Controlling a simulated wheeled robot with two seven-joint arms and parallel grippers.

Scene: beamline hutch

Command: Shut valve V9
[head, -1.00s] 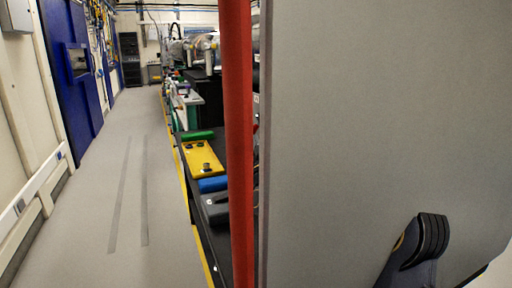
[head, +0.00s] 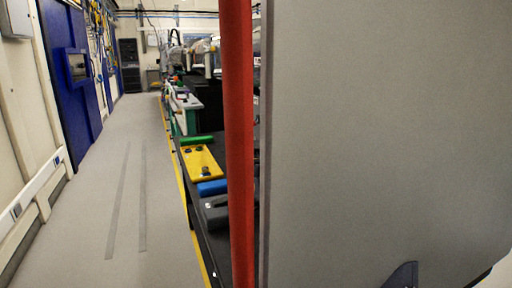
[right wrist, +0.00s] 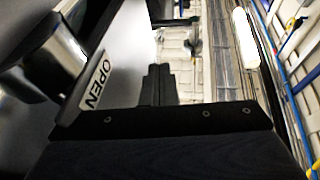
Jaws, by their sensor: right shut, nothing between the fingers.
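I cannot make out valve V9 for sure in either view. In the right wrist view a white label reading OPEN (right wrist: 96,85) sits on a dark slanted edge at the left. A shiny metal cylinder (right wrist: 58,45) is beside it, and whether it belongs to a valve I cannot tell. My right gripper (right wrist: 159,70) shows as dark fingers at the middle of that view, shut and empty, to the right of the label. No V9 marking is readable. My left gripper is not in view.
A red vertical post (head: 238,140) and a large grey panel (head: 390,130) block the right of the head view. Behind them a black bench carries a yellow plate (head: 202,163) and a blue block (head: 212,187). The grey floor aisle (head: 110,190) at left is clear.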

